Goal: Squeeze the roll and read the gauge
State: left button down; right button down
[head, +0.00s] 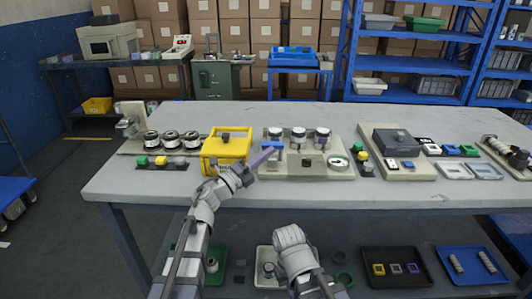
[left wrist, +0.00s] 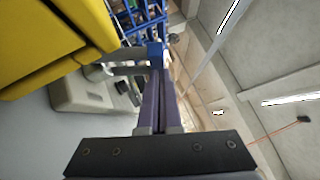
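My left gripper (head: 262,158) reaches to the front left edge of the middle fixture, right of the yellow box. In the left wrist view its purple fingers (left wrist: 160,105) lie close together, with nothing seen between them. A small blue piece (left wrist: 155,50) shows at their tips; I cannot tell whether they touch. Three dark-and-white rolls (head: 298,134) stand in the middle fixture (head: 310,172). Three more rolls (head: 171,139) stand on the left fixture. A round pale dial-like part (head: 338,163), possibly the gauge, sits at the right; no reading is legible. My right gripper does not show.
The yellow box (head: 226,148) stands close beside my left gripper, and also in the left wrist view (left wrist: 50,45). A grey box (head: 395,141) and coloured blocks stand to the right. The front strip of the table (head: 400,194) is clear. Trays lie on the shelf below.

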aim_at(266, 142)
pick_arm(q)
jog(key=w+r+n+g+y+p, duration=0.1)
jog(key=w+r+n+y+p, duration=0.1)
jog(key=p, duration=0.5)
jog(key=shift+w+r+n, duration=0.45)
jog(key=shift+r+n, duration=0.05)
jog(key=shift+n, duration=0.1)
jog(key=shift+w+f+g+y+p, duration=0.1)
jog(key=shift+w+g+y+p, duration=0.25)
jog(key=shift+p, duration=0.15)
jog(key=shift+w+f+n, duration=0.1)
jog(key=shift+w+n, duration=0.15)
jog(key=shift+n, duration=0.05)
jog(key=shift+w, duration=1.35)
jog(key=shift+r, duration=0.2)
